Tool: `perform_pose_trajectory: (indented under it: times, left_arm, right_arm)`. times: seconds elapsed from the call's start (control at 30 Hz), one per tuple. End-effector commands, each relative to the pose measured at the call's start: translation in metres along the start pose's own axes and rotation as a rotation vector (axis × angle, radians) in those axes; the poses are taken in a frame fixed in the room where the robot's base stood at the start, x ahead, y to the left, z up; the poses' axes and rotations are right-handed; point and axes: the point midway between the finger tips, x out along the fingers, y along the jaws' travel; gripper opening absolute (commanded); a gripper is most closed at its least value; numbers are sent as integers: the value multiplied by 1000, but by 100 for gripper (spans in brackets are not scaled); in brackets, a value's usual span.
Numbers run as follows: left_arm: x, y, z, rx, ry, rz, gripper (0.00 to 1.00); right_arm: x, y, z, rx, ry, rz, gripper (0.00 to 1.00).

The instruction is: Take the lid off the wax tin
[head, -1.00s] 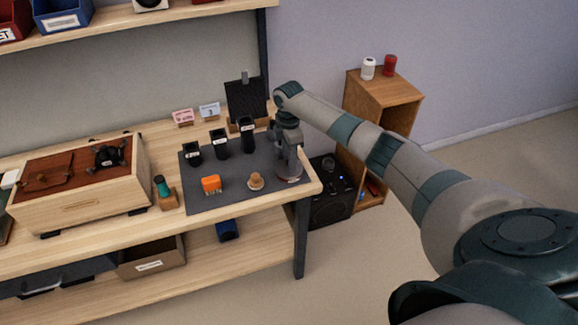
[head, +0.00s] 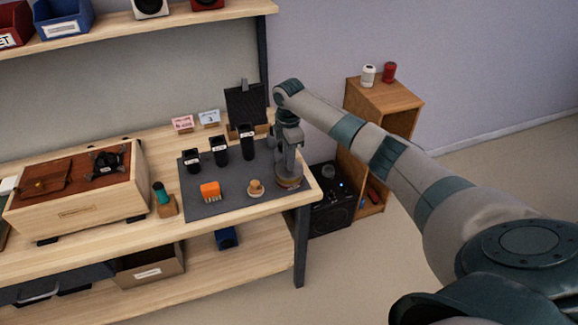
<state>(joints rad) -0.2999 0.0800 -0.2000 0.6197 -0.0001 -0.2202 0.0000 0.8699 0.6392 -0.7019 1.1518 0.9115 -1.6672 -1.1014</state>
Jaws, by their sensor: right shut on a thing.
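The wax tin (head: 289,184) looks like a low, round, brownish tin at the right end of the dark grey mat (head: 230,202) on the workbench. My right gripper (head: 289,174) points straight down over it, shut on its top part. The fingers hide much of the tin, so I cannot tell the lid from the body or see any gap between them. My left gripper is out of view.
On the mat stand several black cups (head: 219,152), an orange brush-like block (head: 210,192) and a small wooden piece (head: 255,188). A wooden box (head: 80,207) is at left. A black panel (head: 246,107) stands behind. A wooden cabinet (head: 385,93) is beyond the bench.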

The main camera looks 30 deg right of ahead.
Motion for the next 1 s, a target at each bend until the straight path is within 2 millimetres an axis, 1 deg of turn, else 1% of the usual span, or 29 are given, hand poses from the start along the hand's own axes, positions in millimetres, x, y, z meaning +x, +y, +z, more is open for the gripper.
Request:
perform_pose_trajectory:
  times: [0.03,0.07,0.27,0.4,0.63,0.8,1.0]
  left_arm:
    - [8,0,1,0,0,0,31]
    - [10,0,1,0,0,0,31]
    - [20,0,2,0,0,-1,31]
    - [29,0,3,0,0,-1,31]
    - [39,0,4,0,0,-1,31]
    - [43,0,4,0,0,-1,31]
    - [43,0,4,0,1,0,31]
  right_arm:
    - [-6,2,0,0,2,5,0]
    - [-12,2,0,0,2,5,0]
    - [-31,-19,31,2,-2,2,0]
    - [-48,-35,53,1,-2,4,0]
    - [-71,-56,82,2,-2,2,0]
    - [-81,-64,93,1,0,1,0]
    - [-84,-67,96,0,1,0,0]
